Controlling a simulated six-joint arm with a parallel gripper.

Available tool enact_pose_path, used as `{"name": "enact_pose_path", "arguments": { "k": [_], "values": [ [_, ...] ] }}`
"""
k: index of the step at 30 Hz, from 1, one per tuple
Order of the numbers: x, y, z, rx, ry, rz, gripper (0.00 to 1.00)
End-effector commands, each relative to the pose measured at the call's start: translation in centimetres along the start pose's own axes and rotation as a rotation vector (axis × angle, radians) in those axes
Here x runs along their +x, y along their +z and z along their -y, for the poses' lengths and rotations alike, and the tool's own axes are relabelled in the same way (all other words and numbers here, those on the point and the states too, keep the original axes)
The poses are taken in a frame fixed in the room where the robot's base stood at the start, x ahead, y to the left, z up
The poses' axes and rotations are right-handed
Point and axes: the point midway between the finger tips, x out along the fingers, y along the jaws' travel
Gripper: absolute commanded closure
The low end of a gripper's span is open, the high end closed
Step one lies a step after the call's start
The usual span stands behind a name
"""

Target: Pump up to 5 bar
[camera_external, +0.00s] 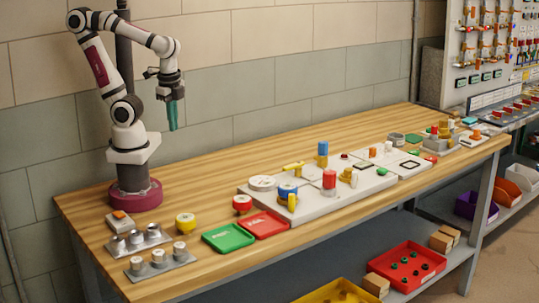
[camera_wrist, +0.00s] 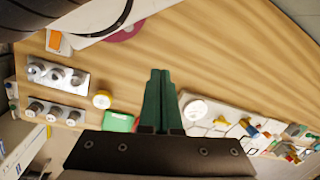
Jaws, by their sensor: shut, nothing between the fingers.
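My gripper (camera_external: 172,124) hangs pointing down above the back left of the wooden bench, its green fingers together and empty. In the wrist view the closed fingers (camera_wrist: 160,78) stand in the middle, apart from everything. A pale grey panel (camera_external: 240,189) lies mid-bench, right of the gripper. It bears a white round dial (camera_external: 262,183), also in the wrist view (camera_wrist: 197,108), too small to read. Near it are a yellow lever-like part (camera_external: 293,167), a blue wheel-like part (camera_external: 288,190), a blue cylinder (camera_external: 322,154) and a red cylinder (camera_external: 329,179). I cannot tell which part is the pump.
A green tray (camera_external: 228,238) and a red tray (camera_external: 264,225) lie in front of the panel. Metal blocks with round knobs (camera_external: 138,242) stand front left, beside a yellow round part (camera_external: 186,222). The bench below and behind my gripper is clear.

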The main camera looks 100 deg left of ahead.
Motion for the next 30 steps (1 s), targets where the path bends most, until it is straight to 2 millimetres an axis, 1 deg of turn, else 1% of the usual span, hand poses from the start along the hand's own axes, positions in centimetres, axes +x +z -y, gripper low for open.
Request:
{"name": "enact_pose_path", "arguments": {
  "k": [21, 23, 25, 26, 27, 29, 30],
  "values": [
    [0.0, 0.0, 0.0, 0.000, 0.000, 0.000, 1.00],
    [-0.1, -0.3, 0.1, -0.004, 0.001, -0.003, 0.89],
    [-1.0, -2.5, 1.2, -0.036, 0.007, -0.029, 0.77],
    [-1.6, -4.4, 2.1, -0.062, 0.012, -0.051, 0.71],
    [-2.4, -7.6, 3.8, -0.106, 0.019, -0.088, 0.64],
    [-3.2, -13.3, 6.9, -0.189, 0.031, -0.159, 0.53],
    [-3.3, -17.1, 9.1, -0.243, 0.037, -0.207, 0.46]
  ]
}}
